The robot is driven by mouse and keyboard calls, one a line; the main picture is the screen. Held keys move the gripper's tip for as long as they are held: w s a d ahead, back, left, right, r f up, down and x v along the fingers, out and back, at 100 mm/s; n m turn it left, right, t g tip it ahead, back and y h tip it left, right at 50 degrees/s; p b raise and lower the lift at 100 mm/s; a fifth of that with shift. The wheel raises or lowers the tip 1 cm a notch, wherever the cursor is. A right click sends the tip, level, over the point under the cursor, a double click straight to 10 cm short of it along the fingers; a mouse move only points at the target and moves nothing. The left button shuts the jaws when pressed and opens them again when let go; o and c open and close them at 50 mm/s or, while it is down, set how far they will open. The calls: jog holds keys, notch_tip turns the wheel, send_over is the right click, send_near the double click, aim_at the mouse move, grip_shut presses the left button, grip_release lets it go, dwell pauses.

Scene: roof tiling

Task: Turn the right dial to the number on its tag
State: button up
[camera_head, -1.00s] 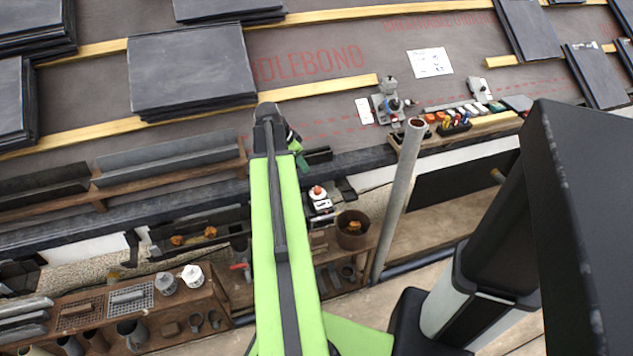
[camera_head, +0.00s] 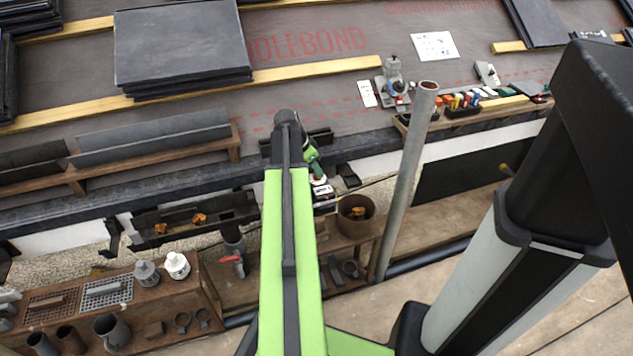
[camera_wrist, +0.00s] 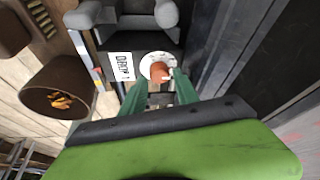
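In the wrist view a dial with a white round face (camera_wrist: 148,63) and an orange-red knob (camera_wrist: 160,73) sits on a dark housing. A white tag (camera_wrist: 121,66) with black marks stands beside it on the left; its number is too small to read surely. My gripper (camera_wrist: 163,79) is open, its two green fingers apart at the near side of the knob. I cannot tell whether they touch it. In the head view my gripper (camera_head: 315,166) is over the dial's unit (camera_head: 323,193) and hides the knob.
A brown pot (camera_head: 354,230) with orange bits stands right of the unit. A grey upright pole (camera_head: 405,185) rises further right. A dark gutter rail (camera_head: 90,207) runs behind, with slate stacks (camera_head: 182,45) on the roof beyond.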

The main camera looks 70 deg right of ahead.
jog(key=shift+b+x, duration=0.4)
jog(key=shift+x, duration=0.65)
jog(key=shift+r, duration=0.1)
jog(key=shift+c, duration=0.4)
